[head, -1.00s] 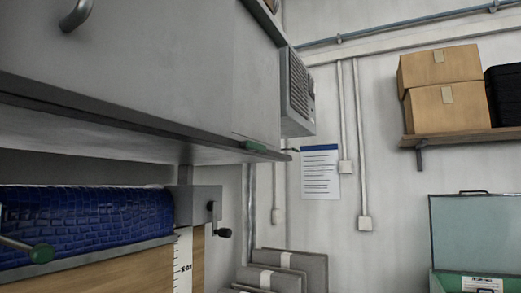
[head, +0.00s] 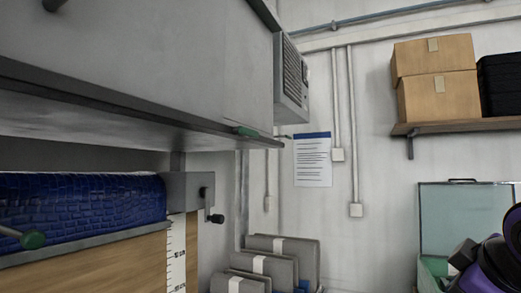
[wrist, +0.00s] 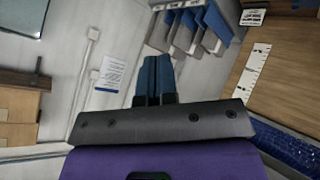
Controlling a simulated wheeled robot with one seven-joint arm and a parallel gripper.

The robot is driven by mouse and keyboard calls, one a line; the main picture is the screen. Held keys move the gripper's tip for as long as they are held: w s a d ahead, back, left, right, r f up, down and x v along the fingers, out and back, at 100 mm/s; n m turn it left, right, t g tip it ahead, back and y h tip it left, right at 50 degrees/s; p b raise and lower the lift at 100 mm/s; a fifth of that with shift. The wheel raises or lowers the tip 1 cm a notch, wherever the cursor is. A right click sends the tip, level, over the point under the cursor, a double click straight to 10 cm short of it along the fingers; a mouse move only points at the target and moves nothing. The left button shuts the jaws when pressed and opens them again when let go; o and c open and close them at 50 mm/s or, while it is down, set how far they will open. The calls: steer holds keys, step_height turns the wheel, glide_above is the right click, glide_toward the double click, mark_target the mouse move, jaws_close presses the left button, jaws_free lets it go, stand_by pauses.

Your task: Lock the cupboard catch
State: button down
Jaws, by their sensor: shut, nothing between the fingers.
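The grey cupboard (head: 190,60) fills the upper left of the head view, with part of a dark handle (head: 53,4) at the top edge. A small green tab (head: 246,131) sits on its lower edge near the right corner. It may be the catch; its state is too small to tell. My gripper (wrist: 153,62) shows in the wrist view with its two blue fingers together and empty. It is well apart from the cupboard, which the wrist view does not clearly show. My purple and black arm is at the lower right of the head view.
Below the cupboard are a blue textured roll (head: 80,210), a rod with a green knob (head: 33,240) and a crank (head: 214,217). Grey folders (head: 285,258) stand beyond. Cardboard boxes (head: 438,98) rest on a wall shelf (head: 450,127). An open green case (head: 450,220) stands at right.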

mark_target(240, 133)
steer(key=w+a+r+n+t+y, duration=0.7)
steer(key=w+a+n, duration=0.55)
steer(key=n, duration=0.45)
steer(key=s+a+r+n+g+y, duration=0.1)
steer(key=a+r+n+g+y, duration=0.1)
steer(key=a+n+y, duration=0.4)
steer(key=s+a+r+n+g+y, duration=0.2)
steer(key=a+n+g+y, duration=0.2)
steer(key=n+y, duration=0.8)
steer(key=a+n, duration=0.2)
steer(key=n, duration=0.5)
steer(key=shift+g, duration=0.3)
steer(key=shift+w+r, duration=0.1)
steer(key=x, duration=0.4)
steer(key=d+r+x, duration=0.1)
steer(key=x, duration=0.7)
steer(key=shift+s+d+r, duration=0.2)
steer(key=shift+s+r, duration=0.1)
steer(key=shift+r, duration=0.5)
